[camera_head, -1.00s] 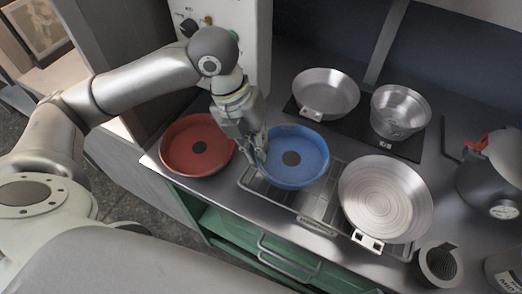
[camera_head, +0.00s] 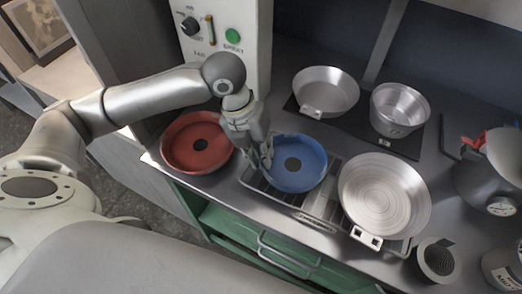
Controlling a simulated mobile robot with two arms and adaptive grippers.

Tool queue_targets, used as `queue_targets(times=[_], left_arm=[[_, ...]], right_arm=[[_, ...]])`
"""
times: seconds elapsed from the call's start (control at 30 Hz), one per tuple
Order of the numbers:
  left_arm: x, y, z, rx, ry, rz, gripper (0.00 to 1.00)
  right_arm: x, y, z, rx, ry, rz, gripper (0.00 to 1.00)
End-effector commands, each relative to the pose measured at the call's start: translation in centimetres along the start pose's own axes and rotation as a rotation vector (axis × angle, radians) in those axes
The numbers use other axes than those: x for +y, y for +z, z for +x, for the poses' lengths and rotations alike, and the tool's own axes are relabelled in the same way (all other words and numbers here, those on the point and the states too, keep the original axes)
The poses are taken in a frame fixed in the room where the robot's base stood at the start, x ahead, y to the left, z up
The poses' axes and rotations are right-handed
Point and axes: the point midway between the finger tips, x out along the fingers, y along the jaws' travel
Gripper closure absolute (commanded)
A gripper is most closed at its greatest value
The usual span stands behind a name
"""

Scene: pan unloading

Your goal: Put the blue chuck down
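The blue chuck (camera_head: 309,178) is a round, shallow blue pan with a dark disc in its middle. It sits level over the metal rack on the counter, between the red pan and a large steel pan. My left gripper (camera_head: 261,160) is at the chuck's left rim, pointing down. Its fingers look spread, with one close to the rim; whether it still touches the rim is hard to see. My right gripper is not in view.
A red pan (camera_head: 180,158) stands close on the left of my gripper. A large steel pan (camera_head: 385,190) is on the right. Two steel pans (camera_head: 325,92) (camera_head: 399,112) stand on a dark plate behind. A kettle (camera_head: 490,180) and a grey cup (camera_head: 438,262) are at the right.

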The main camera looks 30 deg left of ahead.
Motion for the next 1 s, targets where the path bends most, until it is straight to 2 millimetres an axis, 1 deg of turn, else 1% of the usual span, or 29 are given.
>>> queue_targets(times=[0.33,0.47,0.57,0.8,0.9,1.0], left_arm=[[0.0,0.0,0.0,0.000,0.000,0.000,0.72],[-0.1,0.1,-0.8,-0.004,-0.001,0.000,0.72],[-0.1,0.2,-2.3,-0.006,0.000,0.000,0.72],[-0.1,0.2,-7.6,-0.007,-0.002,0.000,0.72],[-0.1,0.1,-9.5,-0.005,-0.002,0.000,0.72],[-0.2,0.1,-11.0,-0.004,-0.002,-0.001,0.72]], right_arm=[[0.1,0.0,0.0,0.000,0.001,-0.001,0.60],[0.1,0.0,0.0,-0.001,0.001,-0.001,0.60],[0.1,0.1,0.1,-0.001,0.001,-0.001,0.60],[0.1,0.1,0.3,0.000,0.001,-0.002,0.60],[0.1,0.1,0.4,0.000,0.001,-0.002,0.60],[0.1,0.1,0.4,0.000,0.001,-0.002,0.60]])
